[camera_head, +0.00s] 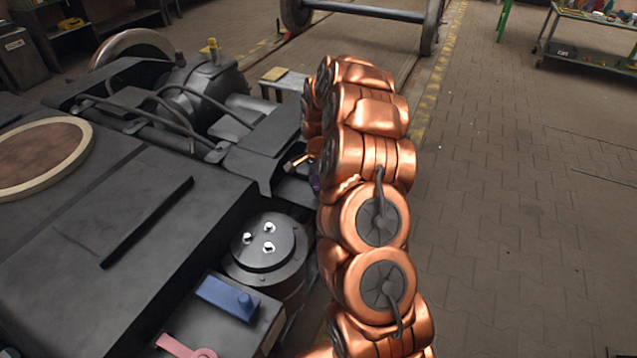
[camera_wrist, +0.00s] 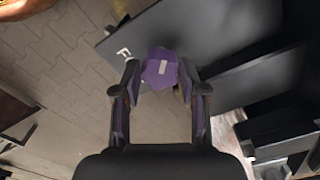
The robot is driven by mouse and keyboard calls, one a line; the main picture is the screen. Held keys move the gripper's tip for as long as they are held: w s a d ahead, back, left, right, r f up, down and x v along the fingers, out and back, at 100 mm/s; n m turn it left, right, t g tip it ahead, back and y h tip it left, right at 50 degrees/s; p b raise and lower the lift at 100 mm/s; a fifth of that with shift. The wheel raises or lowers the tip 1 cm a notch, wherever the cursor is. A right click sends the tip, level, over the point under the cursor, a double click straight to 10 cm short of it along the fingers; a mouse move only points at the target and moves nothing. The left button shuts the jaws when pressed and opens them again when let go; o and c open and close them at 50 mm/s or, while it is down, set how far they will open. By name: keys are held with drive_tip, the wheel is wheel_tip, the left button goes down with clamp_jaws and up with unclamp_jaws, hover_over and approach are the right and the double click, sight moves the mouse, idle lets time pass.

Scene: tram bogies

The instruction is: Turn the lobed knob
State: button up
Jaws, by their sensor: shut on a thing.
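The lobed knob (camera_wrist: 158,72) is purple with a short pale bar on its face, and it shows in the wrist view at the edge of a dark panel (camera_wrist: 200,40). A pale letter, seemingly an F, is on the panel just left of the knob. My gripper (camera_wrist: 159,76) has one finger on each side of the knob and is shut on it. In the head view my copper-coloured arm hides most of the gripper and knob; only a small purple patch (camera_head: 315,184) shows at the arm's left edge.
The dark bogie (camera_head: 150,215) fills the left, with a round bolted cylinder (camera_head: 266,245) close to my arm. A blue lever block (camera_head: 228,298) and a pink lever (camera_head: 185,347) lie in front. Paved floor (camera_head: 510,200) at right is clear up to a green bench (camera_head: 590,60).

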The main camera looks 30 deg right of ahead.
drive_tip(key=n+p, duration=0.2)
drive_tip(key=n, duration=0.5)
drive_tip(key=n+p, duration=0.1)
drive_tip(key=n, duration=0.5)
drive_tip(key=shift+n, duration=0.4)
drive_tip(key=n+p, duration=0.1)
drive_tip(key=n, duration=1.1)
drive_tip(key=shift+n, duration=0.3)
drive_tip(key=o, duration=1.1)
drive_tip(key=shift+o, duration=0.2)
